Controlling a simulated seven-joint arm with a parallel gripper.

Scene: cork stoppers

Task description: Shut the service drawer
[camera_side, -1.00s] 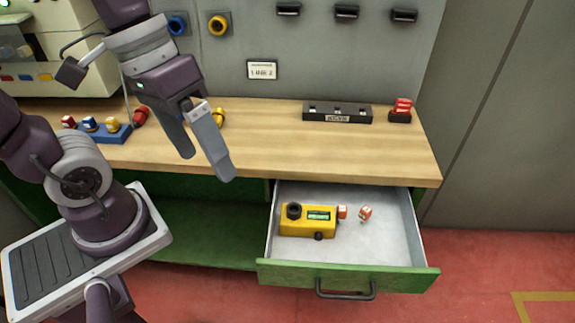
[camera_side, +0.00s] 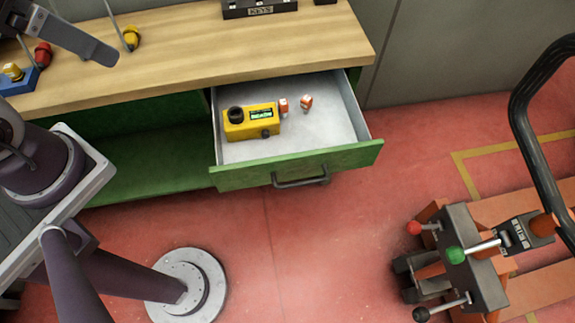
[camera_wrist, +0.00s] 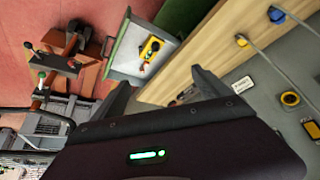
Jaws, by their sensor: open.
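The service drawer (camera_side: 300,164) is pulled out below the bench top, with a green front and a dark bar handle (camera_side: 300,181). It holds a yellow box (camera_side: 251,121) with a green display and two small orange-and-white pieces (camera_side: 305,103). The wrist view also shows the open drawer (camera_wrist: 128,52). My gripper (camera_wrist: 161,86) is open and empty, its two fingers spread apart in the wrist view. In the side view one finger shows at the upper left, over the bench's left part, apart from the drawer.
The wooden bench top (camera_side: 190,50) carries a black block (camera_side: 258,9) at the back and a yellow knob (camera_side: 131,38) with a rod. A lever unit (camera_side: 465,255) with red and green knobs stands at the right. Red floor in front of the drawer is clear.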

